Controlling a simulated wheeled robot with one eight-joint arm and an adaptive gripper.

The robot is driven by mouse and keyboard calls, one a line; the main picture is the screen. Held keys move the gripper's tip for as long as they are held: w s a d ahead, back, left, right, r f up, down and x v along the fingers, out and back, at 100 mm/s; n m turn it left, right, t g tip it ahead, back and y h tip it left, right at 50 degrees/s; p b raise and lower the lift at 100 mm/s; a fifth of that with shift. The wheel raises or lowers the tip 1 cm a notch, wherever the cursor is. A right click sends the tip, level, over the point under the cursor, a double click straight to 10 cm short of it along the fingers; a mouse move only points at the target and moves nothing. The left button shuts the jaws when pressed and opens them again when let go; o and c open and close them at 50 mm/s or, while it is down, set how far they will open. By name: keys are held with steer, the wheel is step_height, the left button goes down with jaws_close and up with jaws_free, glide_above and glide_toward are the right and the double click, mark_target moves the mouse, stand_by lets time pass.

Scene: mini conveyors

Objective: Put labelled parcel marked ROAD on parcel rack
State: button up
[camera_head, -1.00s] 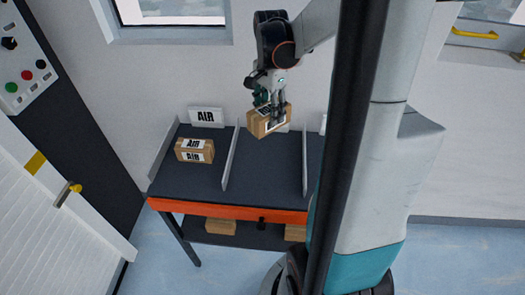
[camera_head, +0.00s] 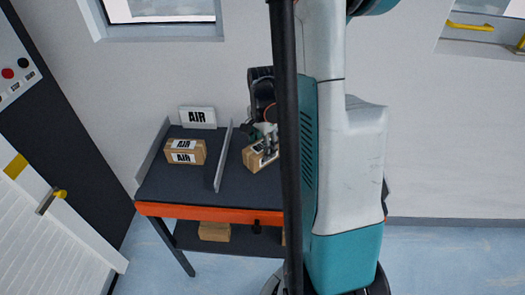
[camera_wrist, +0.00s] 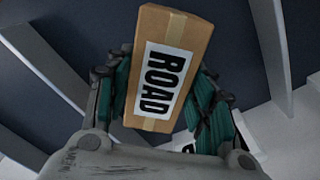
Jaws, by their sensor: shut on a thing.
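The parcel marked ROAD (camera_wrist: 181,40) is a brown cardboard box with a white label, seen clearly in the wrist view. My gripper (camera_wrist: 165,95) is shut on it, with a green-padded finger on each side. In the head view the same parcel (camera_head: 252,160) is tilted in my gripper (camera_head: 266,145), low over or at the middle bay of the parcel rack (camera_head: 210,213). I cannot tell whether it touches the dark surface. My column hides the rack's right part.
A parcel marked AIR (camera_head: 186,157) lies in the left bay, before an AIR sign (camera_head: 197,117). A grey divider (camera_head: 223,157) stands between it and my gripper. A brown box (camera_head: 214,231) sits on the lower shelf. A white door (camera_head: 50,235) is at left.

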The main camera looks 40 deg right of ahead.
mark_target(262, 146)
steer(key=shift+f, duration=0.5)
steer(key=shift+f, duration=0.15)
steer(key=o, duration=1.3)
step_height(262, 146, up, 12)
steer(key=p, duration=0.4)
steer(key=shift+a, duration=0.1)
